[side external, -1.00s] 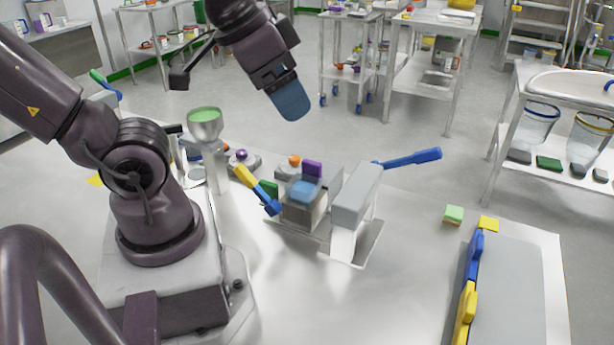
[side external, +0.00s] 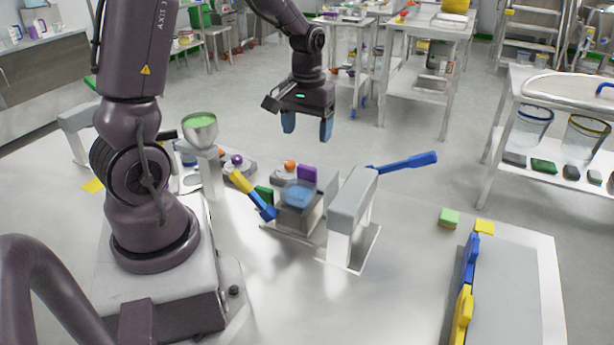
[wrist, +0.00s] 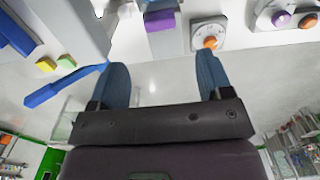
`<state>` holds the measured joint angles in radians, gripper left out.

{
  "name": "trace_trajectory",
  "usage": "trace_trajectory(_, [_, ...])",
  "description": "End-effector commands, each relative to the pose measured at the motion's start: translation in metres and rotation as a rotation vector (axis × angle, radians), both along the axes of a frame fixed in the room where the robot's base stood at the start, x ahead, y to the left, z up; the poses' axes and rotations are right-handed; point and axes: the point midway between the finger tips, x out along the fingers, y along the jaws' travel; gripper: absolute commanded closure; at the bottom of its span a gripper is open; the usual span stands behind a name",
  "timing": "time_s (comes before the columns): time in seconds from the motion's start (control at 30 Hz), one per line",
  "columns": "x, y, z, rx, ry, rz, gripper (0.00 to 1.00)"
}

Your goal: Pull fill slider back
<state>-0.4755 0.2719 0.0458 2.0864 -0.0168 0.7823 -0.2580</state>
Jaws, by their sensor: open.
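The press-like machine on the bench has a purple block (side external: 307,174), which could be the slider, though no label is readable. The purple block also shows at the top of the wrist view (wrist: 160,19). A translucent blue piece (side external: 298,195) sits in front of it on a grey block. My gripper (side external: 307,127) is open and empty, pointing down above and behind the purple block, apart from it. In the wrist view its two blue fingers (wrist: 165,78) are spread, with bare floor and bench edge between them.
An orange knob (side external: 290,166) and a purple knob (side external: 237,160) stand left of the block. A blue-handled lever (side external: 405,163) juts right from the grey upright housing (side external: 353,198). A yellow-and-blue handle (side external: 252,193) and a green-filled funnel (side external: 200,127) are at left.

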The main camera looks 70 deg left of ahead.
Motion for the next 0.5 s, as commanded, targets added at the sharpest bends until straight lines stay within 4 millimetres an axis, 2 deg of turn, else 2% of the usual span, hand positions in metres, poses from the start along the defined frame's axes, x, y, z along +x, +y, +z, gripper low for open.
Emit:
trace_trajectory(0.3, [-0.002,-0.001,-0.063,-0.005,0.008,-0.002,0.28])
trace_trajectory(0.5, [-0.002,-0.001,-0.099,-0.004,0.006,-0.003,0.28])
